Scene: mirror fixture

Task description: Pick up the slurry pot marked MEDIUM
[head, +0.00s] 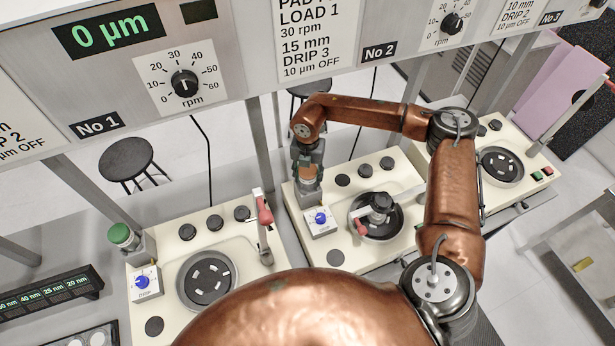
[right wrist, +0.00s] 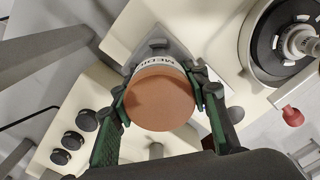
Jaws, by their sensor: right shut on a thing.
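The slurry pot marked MEDIUM (right wrist: 160,98) has a round orange-brown top, and part of its label shows on a white band in the right wrist view. In the head view the pot (head: 307,173) is at the back left corner of the No 2 machine. My right gripper (right wrist: 160,100) is shut on the pot, one green finger on each side. It also shows in the head view (head: 308,170), reaching down from above. I cannot tell whether the pot is clear of its grey holder (right wrist: 158,50). My left gripper is not in view.
The No 2 machine (head: 335,255) carries a blue dial (head: 320,218), black knobs and a round plate with a pink-handled arm. The No 1 machine (head: 165,325) holds a green-topped pot (head: 122,235). Display panels and a post (head: 258,140) stand close behind.

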